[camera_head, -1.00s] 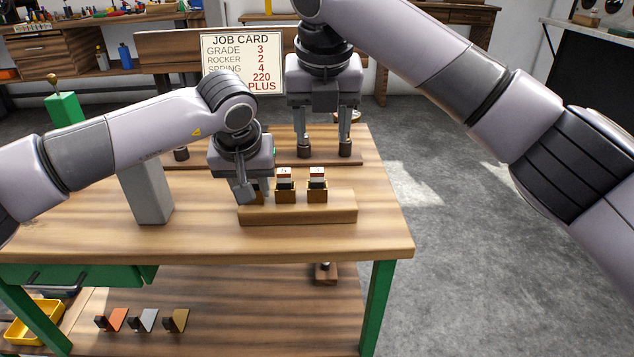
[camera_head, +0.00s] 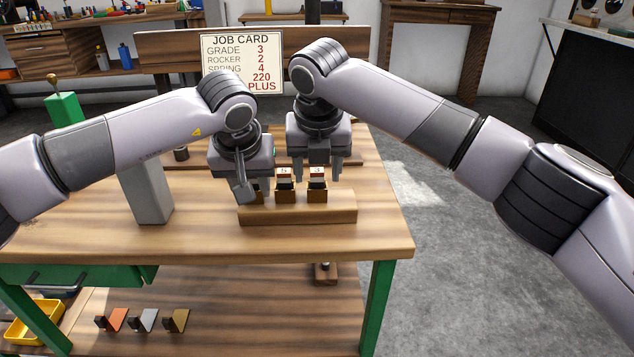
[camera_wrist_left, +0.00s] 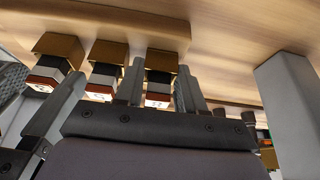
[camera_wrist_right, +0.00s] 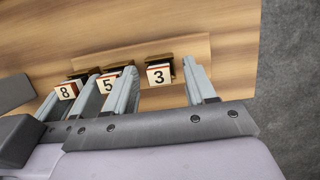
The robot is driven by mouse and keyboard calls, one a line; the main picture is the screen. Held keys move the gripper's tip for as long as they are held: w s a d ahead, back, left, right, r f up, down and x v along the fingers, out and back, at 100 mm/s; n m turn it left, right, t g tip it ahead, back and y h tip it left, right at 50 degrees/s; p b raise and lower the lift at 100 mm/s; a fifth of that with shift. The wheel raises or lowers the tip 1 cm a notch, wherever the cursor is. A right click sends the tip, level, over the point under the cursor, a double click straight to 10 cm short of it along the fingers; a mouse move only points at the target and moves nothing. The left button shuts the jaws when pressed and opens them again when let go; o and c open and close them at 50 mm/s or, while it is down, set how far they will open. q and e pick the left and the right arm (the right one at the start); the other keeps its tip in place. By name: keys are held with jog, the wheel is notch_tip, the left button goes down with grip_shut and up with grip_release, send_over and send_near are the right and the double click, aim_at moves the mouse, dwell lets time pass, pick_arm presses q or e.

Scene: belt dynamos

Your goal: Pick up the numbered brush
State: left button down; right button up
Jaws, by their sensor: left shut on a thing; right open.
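Three numbered brushes stand in a wooden holder (camera_head: 300,214) on the bench. Brush 3 (camera_wrist_right: 160,77) is at the right end, with brush 5 (camera_wrist_right: 108,84) in the middle and brush 8 (camera_wrist_right: 67,90) at the left. My left gripper (camera_wrist_left: 160,88) is shut on brush 8, which still stands in line with the others; its arm partly hides that brush in the head view. My right gripper (camera_head: 319,176) is open, pointing down, with its fingers on either side of brush 3. One of its fingers shows in the gap between brushes 5 and 3.
A job card (camera_head: 242,62) behind the bench reads grade 3, rocker 2, spring 4. A grey post (camera_head: 147,192) stands left of the holder. My two grippers are close together. The bench's right front is clear. Coloured wedges and a yellow tray (camera_head: 35,322) are below.

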grip_shut()
notch_tip(320, 180, up, 10)
dwell(0.5)
jog(key=shift+r, duration=0.1)
notch_tip(320, 180, up, 4)
send_over(317, 172)
jog(key=shift+r, duration=0.2)
dwell(0.3)
dwell(0.4)
pick_arm(q)
jog(key=c, duration=0.6)
grip_release()
